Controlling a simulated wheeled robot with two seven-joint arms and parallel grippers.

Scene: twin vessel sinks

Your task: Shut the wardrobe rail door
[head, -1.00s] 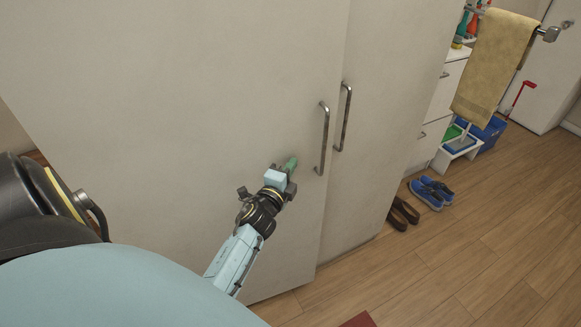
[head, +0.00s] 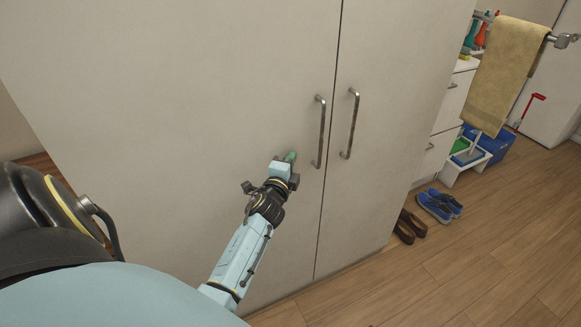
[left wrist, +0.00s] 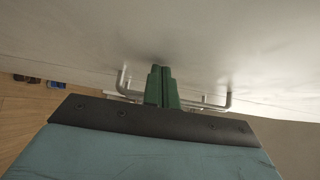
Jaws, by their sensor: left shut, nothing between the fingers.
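The wardrobe has two tall off-white doors. The left door (head: 200,90) and the right door (head: 385,120) meet at a narrow dark seam and look about flush. Each has a vertical metal bar handle, the left door's handle (head: 320,132) and the right door's handle (head: 350,124). My left gripper (head: 290,157) is at the left door's face, just left of its handle, with green fingertips shut and empty. In the left wrist view the shut fingers (left wrist: 161,88) point at the pale door surface, with the handles beyond. Contact cannot be told for sure. My right gripper is not in view.
Brown shoes (head: 410,226) and blue shoes (head: 439,206) lie on the wood floor right of the wardrobe. A white step stool (head: 466,160), a blue bin (head: 496,146) and a hanging tan towel (head: 505,75) are farther right. The floor at lower right is clear.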

